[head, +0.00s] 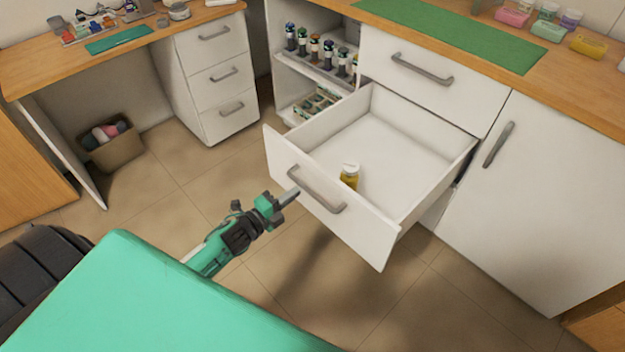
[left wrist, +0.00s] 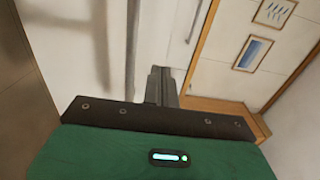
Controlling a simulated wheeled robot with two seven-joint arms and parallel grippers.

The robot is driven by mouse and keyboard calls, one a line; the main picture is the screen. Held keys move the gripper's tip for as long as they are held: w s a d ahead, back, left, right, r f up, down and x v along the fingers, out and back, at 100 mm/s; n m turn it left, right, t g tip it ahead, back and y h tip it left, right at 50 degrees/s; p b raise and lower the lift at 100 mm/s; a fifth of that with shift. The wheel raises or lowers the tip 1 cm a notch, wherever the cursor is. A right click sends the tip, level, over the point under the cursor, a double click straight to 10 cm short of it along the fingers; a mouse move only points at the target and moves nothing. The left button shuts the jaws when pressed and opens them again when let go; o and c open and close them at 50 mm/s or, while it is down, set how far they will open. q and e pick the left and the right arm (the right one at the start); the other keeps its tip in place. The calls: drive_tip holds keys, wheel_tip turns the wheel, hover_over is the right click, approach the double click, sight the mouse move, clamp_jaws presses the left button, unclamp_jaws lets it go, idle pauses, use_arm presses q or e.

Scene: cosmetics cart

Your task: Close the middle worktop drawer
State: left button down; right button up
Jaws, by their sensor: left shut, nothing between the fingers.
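The middle worktop drawer (head: 345,224) is pulled far out in the head view, below a closed upper drawer (head: 405,85). Its front carries a grey bar handle (head: 318,190). A small yellow bottle with a white lid (head: 349,177) stands inside, near the front panel. My left gripper (head: 290,197) is shut and empty, just in front of the drawer front, close to the handle's left end. I cannot tell whether it touches. In the left wrist view the closed fingers (left wrist: 161,86) point toward pale furniture, beside a grey vertical bar. My right gripper is not in view.
A hinged cabinet door (head: 555,190) is right of the drawer. Open shelves with several small bottles (head: 322,55) stand left of it. A desk with closed drawers (head: 215,75) and a bin (head: 112,150) are farther left. Tiled floor (head: 190,180) is free between.

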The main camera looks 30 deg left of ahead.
sight(320, 174)
use_arm(q)
drive_tip(key=x, duration=0.7)
drive_tip(key=shift+w+d+f, duration=0.1)
drive_tip(key=shift+w, duration=0.3)
